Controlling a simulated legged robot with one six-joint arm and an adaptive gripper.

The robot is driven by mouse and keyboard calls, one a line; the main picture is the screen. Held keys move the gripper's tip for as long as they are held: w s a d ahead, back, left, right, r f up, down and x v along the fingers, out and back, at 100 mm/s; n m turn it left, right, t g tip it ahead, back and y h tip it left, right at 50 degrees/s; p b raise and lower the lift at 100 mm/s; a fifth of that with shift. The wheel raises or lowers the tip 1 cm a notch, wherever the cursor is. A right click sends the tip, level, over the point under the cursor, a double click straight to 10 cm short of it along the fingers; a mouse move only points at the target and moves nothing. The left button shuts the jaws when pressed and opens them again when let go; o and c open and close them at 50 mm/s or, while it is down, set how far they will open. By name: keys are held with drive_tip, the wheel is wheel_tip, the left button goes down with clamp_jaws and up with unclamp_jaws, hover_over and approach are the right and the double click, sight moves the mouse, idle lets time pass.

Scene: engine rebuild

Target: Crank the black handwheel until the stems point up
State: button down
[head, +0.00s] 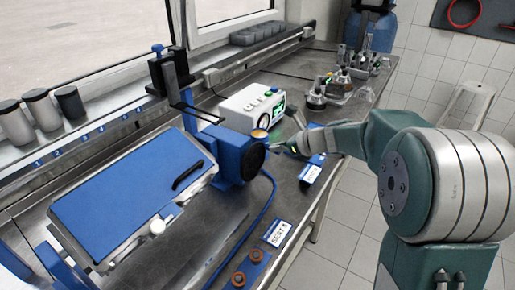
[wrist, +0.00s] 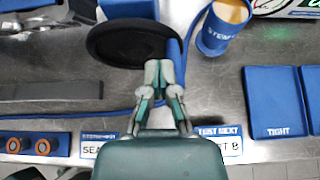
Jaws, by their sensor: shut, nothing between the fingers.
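The black handwheel (head: 255,160) is on the right end of the blue housing (head: 232,150) beside the blue-lidded fixture (head: 130,187). In the wrist view the handwheel (wrist: 108,40) is a dark disc just beyond my fingertips. A blue upright piece (wrist: 174,58) stands at its right edge, right by the fingertips. My gripper (wrist: 160,70) is shut and empty. In the head view my gripper (head: 280,148) is to the right of the handwheel. I cannot tell whether the fingertips touch the wheel or the blue piece. No stems can be made out.
A blue cup with a tan top (wrist: 225,25) stands right of the wheel. Blue pads, one marked TIGHT (wrist: 276,103), lie on the bench. A white device (head: 250,106) stands behind. A blue cable (head: 262,205) and orange-brown rings (head: 238,279) are near the front edge.

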drive_tip(key=shift+w+d+f, duration=0.2)
drive_tip(key=shift+w+f, duration=0.05)
drive_tip(key=shift+f, duration=0.05)
drive_tip(key=shift+w, duration=0.1)
drive_tip(key=shift+w+d+f, duration=0.2)
drive_tip(key=shift+f, duration=0.15)
drive_tip(key=shift+w+d+f, duration=0.15)
drive_tip(key=shift+w+f, duration=0.05)
drive_tip(key=shift+f, duration=0.15)
idle(0.4)
drive_tip(key=shift+w+d+f, duration=0.1)
drive_tip(key=shift+w+f, duration=0.05)
drive_tip(key=shift+f, duration=0.35)
